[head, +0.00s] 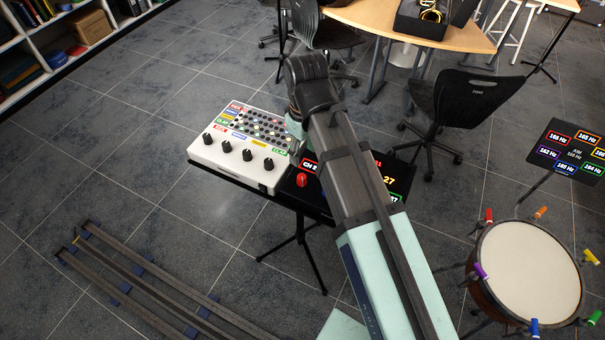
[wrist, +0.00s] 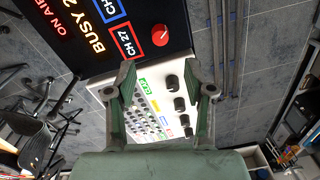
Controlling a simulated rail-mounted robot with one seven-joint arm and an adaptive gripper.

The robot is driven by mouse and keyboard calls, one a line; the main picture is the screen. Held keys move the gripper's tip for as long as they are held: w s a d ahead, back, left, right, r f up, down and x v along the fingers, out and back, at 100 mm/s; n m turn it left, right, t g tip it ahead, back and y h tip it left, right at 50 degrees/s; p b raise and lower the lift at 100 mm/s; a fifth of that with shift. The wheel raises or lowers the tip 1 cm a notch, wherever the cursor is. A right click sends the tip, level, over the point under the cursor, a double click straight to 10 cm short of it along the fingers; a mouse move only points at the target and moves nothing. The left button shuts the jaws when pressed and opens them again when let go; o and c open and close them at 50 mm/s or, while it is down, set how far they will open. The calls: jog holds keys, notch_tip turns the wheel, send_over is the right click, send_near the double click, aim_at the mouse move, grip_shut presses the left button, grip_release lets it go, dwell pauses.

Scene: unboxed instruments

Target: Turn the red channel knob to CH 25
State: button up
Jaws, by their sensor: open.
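The red channel knob (head: 301,180) stands on a black panel beside the white console in the head view. In the wrist view the knob (wrist: 160,35) is beyond my fingertips, with a pale mark on its top. The black display (wrist: 88,38) reads "ON AIR", a partly cut "BUSY 2", a red-framed "CH 27" and a cut-off blue-framed label. In the head view my arm covers part of this display (head: 400,176). My gripper (wrist: 160,90) is open and empty, its fingers apart over the white console, not touching the knob.
The white console (head: 240,170) has several black knobs and coloured labels, close to the red knob. A drum (head: 530,272) with coloured pegs stands at right, near another display (head: 570,150). Chairs and a wooden table (head: 400,22) are behind. Floor rails (head: 150,285) lie at lower left.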

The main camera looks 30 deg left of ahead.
aim_at(302, 177)
notch_tip(302, 177, down, 11)
jog(key=shift+s+r+p, duration=0.1)
jog(key=shift+s+p, duration=0.05)
jog(key=shift+p, duration=0.75)
grip_shut()
